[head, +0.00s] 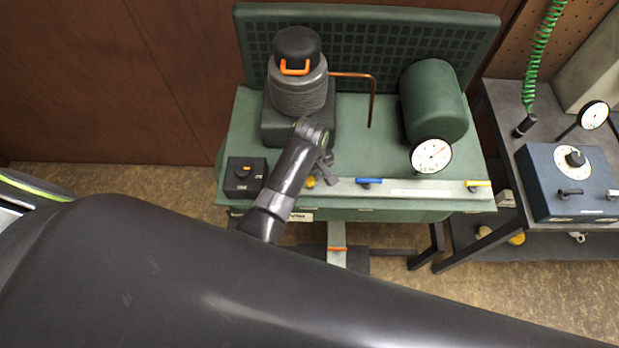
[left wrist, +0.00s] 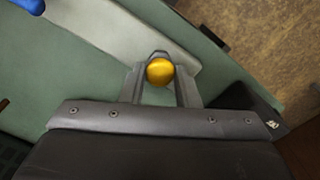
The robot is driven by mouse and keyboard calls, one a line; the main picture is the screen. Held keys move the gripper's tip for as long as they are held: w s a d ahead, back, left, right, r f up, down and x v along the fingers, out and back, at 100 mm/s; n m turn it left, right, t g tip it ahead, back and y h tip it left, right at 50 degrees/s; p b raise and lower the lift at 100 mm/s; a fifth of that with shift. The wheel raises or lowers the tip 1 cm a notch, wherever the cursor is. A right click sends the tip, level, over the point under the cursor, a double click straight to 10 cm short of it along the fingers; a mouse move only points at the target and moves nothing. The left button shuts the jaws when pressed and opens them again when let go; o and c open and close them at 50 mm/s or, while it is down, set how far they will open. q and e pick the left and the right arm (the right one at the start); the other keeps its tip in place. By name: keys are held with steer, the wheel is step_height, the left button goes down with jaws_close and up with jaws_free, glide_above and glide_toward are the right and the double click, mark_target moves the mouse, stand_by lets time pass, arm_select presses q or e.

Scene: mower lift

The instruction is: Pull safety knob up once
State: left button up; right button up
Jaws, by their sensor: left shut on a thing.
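The safety knob is a round yellow knob, taken to be the one at the front of the green bench. In the left wrist view the yellow knob (left wrist: 160,71) sits between the two fingers of my left gripper (left wrist: 161,82), which is shut on it. In the head view my left gripper (head: 323,174) reaches down to the bench's front strip, and a bit of the yellow knob (head: 310,182) shows beside the fingers. The knob's stem and base are hidden. My right gripper is not in view.
The green bench (head: 350,110) holds a black-capped motor (head: 298,85), a green tank (head: 433,100), a dial gauge (head: 431,156) and a black switch box (head: 245,178). A blue lever (head: 369,181) and a yellow lever (head: 478,184) lie along the front strip. A blue instrument box (head: 565,185) stands right.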

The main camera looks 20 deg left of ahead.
arm_select(q)
steer(key=shift+r+p, duration=0.4)
steer(key=shift+p, duration=0.05)
stand_by(0.6)
steer(key=o, duration=0.9)
steer(key=shift+c, duration=0.2)
steer(key=shift+r+p, duration=0.5)
steer(key=shift+r, duration=0.8)
step_height(320, 180, up, 5)
steer(key=shift+r, duration=0.15)
